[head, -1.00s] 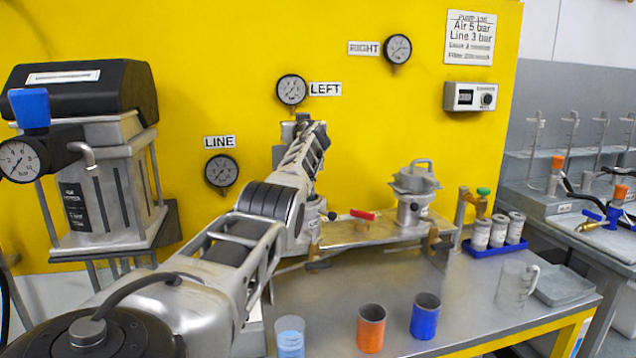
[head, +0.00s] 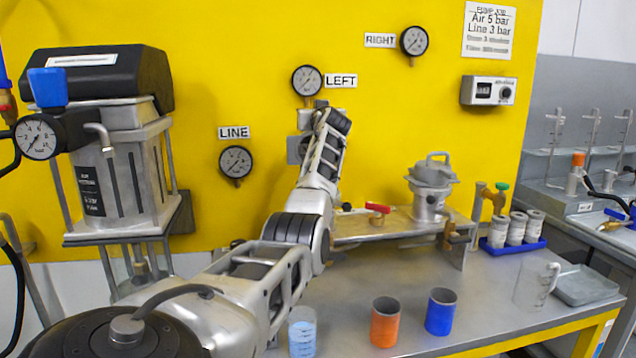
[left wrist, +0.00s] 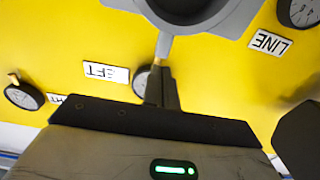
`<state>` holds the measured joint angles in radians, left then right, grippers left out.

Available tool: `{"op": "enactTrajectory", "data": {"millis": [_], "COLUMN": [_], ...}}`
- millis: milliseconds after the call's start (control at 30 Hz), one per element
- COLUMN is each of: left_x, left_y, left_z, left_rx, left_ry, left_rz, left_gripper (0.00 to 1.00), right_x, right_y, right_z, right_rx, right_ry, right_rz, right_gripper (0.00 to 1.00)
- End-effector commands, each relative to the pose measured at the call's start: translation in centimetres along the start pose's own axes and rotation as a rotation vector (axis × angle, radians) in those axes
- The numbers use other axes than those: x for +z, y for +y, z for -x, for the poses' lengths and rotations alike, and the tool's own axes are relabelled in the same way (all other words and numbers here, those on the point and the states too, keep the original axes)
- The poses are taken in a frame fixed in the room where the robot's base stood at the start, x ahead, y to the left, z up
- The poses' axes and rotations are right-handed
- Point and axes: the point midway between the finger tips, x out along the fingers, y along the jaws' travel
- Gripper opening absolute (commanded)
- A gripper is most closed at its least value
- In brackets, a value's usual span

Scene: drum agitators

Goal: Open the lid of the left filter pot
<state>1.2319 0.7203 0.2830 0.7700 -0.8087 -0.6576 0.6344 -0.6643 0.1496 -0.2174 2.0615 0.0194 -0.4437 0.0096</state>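The left filter pot is hidden behind my left arm in the head view. In the left wrist view, which is upside down, a round grey rim (left wrist: 240,22) with a dark middle shows at the top edge, and a grey stem runs from it to my left gripper (left wrist: 161,80). The fingers look close together on or beside this stem; I cannot tell if they grip it. In the head view the left gripper is mostly hidden by its own arm, below the LEFT gauge (head: 307,81). My right gripper is in no view.
The right pot (head: 430,190) stands with its lid on, on the bench shelf, near a red-handled valve (head: 377,208). Orange (head: 384,323) and blue (head: 440,313) cups and a beaker (head: 302,333) stand in front. A tank (head: 118,180) stands at left.

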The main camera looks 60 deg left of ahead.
Motion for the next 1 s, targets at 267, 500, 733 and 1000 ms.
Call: {"op": "enactTrajectory", "data": {"millis": [267,500,733,1000], "left_x": [-0.6,-1.6,-2.1,-2.2], "left_y": [0.1,0.2,0.1,0.1], "left_z": [4.3,7.6,8.8,8.8], "left_rx": [0.006,0.005,0.004,0.003], "left_ry": [0.002,0.001,-0.002,-0.001], "left_rz": [0.002,0.0,-0.002,-0.002], "left_gripper": [0.0,0.0,0.0,0.0], "right_x": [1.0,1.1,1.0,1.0], "right_y": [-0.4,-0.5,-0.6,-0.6], "right_z": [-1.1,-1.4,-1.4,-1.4], "right_rx": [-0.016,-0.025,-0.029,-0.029], "right_ry": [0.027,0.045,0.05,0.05], "right_rz": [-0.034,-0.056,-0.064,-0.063], "right_gripper": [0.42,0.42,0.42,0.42]}}
